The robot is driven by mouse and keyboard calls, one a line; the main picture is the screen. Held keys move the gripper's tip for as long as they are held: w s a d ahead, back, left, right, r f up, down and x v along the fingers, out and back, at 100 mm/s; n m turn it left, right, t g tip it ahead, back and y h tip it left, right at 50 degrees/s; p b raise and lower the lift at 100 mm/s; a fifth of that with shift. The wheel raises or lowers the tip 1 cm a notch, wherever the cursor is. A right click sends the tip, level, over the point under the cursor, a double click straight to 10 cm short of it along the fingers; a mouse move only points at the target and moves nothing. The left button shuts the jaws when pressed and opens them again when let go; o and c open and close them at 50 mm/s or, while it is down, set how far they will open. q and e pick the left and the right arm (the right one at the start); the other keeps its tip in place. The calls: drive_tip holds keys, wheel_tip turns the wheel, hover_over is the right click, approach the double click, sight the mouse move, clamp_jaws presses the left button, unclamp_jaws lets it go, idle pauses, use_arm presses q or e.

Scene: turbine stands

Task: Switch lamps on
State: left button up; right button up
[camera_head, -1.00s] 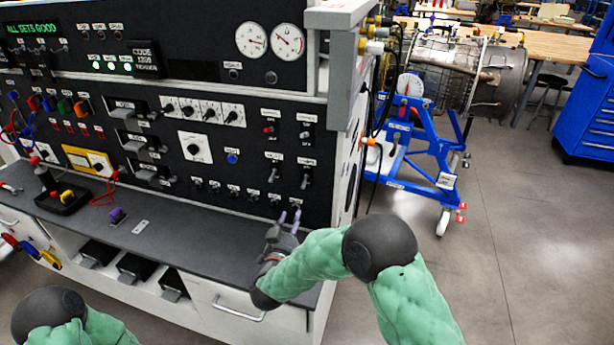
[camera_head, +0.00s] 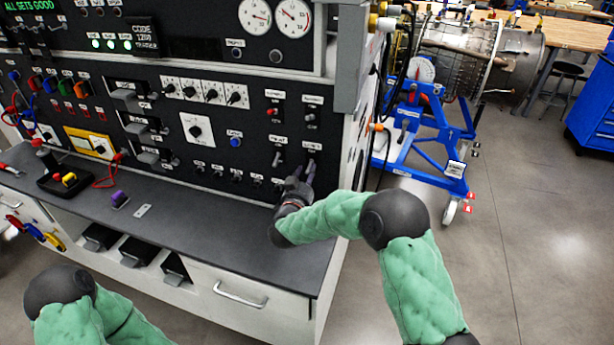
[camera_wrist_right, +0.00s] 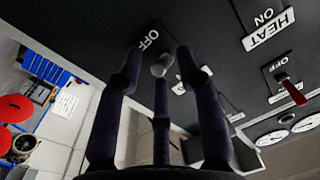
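The lamps switch (camera_head: 311,162) is a small toggle at the lower right of the black panel, under a white label. In the head view my right gripper (camera_head: 301,179) is right at it and hides part of it. In the right wrist view a grey toggle lever (camera_wrist_right: 160,66) beside an OFF label stands between the spread purple fingertips of my right gripper (camera_wrist_right: 160,75). The fingers look apart, not closed on the lever; whether one touches it I cannot tell. My left gripper is out of view; only part of that arm shows at lower left.
Other toggles sit close by, including a red-tipped one (camera_head: 272,111) and the heat label (camera_wrist_right: 270,30). The grey worktop (camera_head: 220,230) below is clear near the gripper. A blue engine stand (camera_head: 425,125) is to the right, with open floor beyond.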

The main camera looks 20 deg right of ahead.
drive_tip(key=shift+w+d, duration=0.1)
drive_tip(key=shift+w, duration=0.1)
clamp_jaws()
